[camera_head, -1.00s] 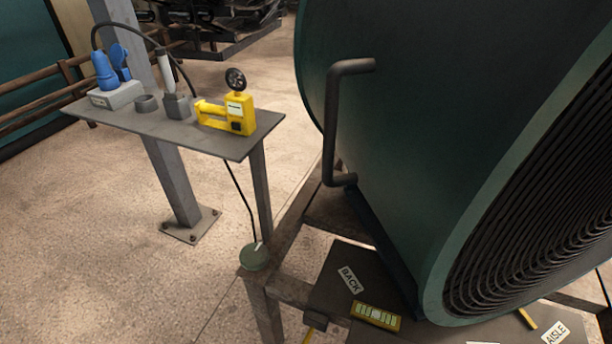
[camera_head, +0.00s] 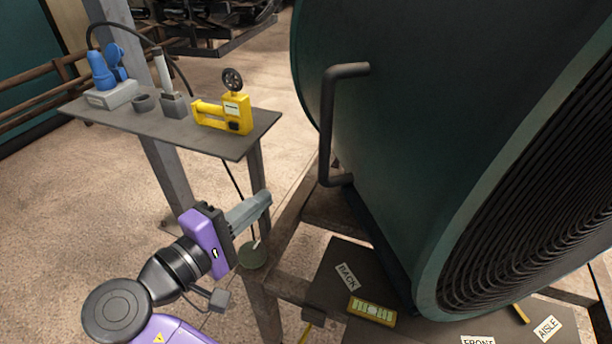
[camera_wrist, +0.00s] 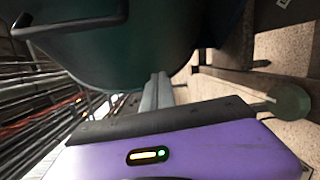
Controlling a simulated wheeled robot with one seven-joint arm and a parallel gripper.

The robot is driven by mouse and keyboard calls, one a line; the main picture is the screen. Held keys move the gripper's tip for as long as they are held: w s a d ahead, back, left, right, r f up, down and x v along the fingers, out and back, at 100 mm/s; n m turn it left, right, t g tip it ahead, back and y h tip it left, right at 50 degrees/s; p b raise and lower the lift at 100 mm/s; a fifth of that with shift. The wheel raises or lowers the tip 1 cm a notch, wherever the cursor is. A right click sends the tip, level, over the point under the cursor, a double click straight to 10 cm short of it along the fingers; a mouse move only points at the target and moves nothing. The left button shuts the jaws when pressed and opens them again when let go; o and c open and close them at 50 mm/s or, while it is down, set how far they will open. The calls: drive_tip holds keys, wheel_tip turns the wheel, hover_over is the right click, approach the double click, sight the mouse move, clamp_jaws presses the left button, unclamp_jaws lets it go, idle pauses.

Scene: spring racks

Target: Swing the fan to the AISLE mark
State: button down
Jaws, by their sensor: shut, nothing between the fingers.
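The fan is a large dark green drum (camera_head: 420,130) with a round wire grille (camera_head: 550,200) on its right side. A dark bar handle (camera_head: 328,125) stands out from its left side. The drum (camera_wrist: 130,60) and handle (camera_wrist: 75,25) also show in the wrist view. Labels lie on the stand below: BACK (camera_head: 347,276), FRONT (camera_head: 478,341) and AISLE (camera_head: 548,327) at the lower right. A yellow pointer (camera_head: 520,314) shows at the drum's lower edge near AISLE. My gripper (camera_head: 266,198) is shut and empty, left of and below the handle, apart from it.
A grey shelf (camera_head: 150,130) on a post holds a yellow device (camera_head: 228,112), a blue-topped box (camera_head: 110,85) and small grey parts. A green disc (camera_head: 252,256) sits on the stand's corner. A yellow level (camera_head: 372,311) lies near BACK. Floor at left is clear.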

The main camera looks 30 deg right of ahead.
wheel_tip(320, 180, up, 5)
drive_tip(key=s+a+m+g+h, duration=0.1)
drive_tip(key=s+a+m+g, duration=0.1)
drive_tip(key=s+d, duration=0.1)
drive_tip(key=d, duration=0.8)
drive_tip(key=shift+d+g+b, duration=0.3)
drive_tip(key=shift+s, duration=0.1)
